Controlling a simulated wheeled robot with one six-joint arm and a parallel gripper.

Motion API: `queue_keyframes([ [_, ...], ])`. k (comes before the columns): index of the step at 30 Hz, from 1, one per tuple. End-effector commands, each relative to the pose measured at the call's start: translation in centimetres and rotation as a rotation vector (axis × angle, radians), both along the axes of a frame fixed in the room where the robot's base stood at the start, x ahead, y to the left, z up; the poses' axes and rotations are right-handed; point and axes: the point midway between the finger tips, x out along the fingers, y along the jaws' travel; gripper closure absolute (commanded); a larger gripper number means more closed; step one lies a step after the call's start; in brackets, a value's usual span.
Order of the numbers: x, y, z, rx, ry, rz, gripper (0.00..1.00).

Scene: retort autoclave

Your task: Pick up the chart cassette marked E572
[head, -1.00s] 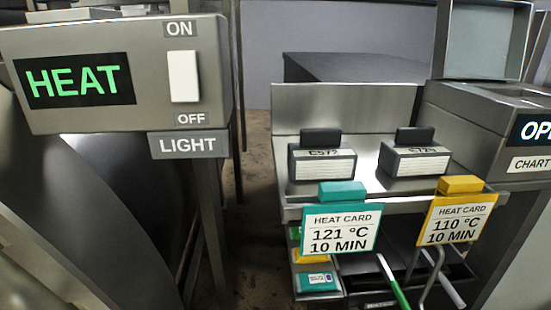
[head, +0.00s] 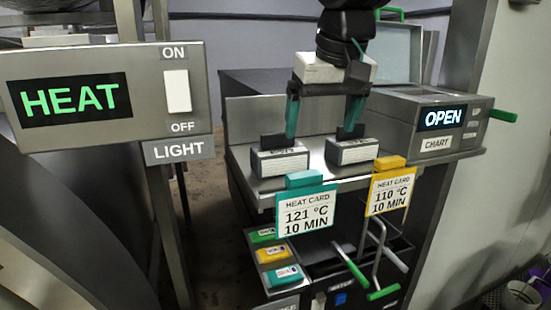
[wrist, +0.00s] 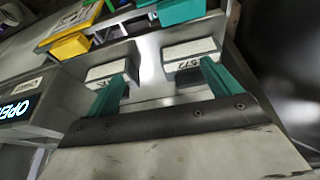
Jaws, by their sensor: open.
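The chart cassette marked E572 (head: 279,163) is a grey block with a white ribbed front and a dark upright handle, on the left of a steel shelf (head: 315,152). One fingertip is near the E572 handle, the other near the second cassette's handle; contact cannot be told.
A teal heat card (head: 306,212) and a yellow one (head: 390,190) stand at the shelf's front edge. A chart box (head: 425,125) reading OPEN, lid raised, is at right. A HEAT panel (head: 110,95) with a light switch is at left. Green-handled levers (head: 350,265) hang below.

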Motion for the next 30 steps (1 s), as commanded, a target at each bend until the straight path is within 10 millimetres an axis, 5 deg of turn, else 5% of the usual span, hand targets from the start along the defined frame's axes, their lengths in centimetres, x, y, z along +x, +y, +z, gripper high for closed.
queue_keyframes([
  [3,2.2,4.3,2.1,0.014,-0.032,0.040,0.11],
  [7,3.2,6.2,2.6,0.022,-0.047,0.052,0.11],
  [24,6.4,6.7,-3.6,0.023,-0.048,0.051,0.11],
  [30,6.5,6.8,-3.9,0.024,-0.049,0.052,0.11],
])
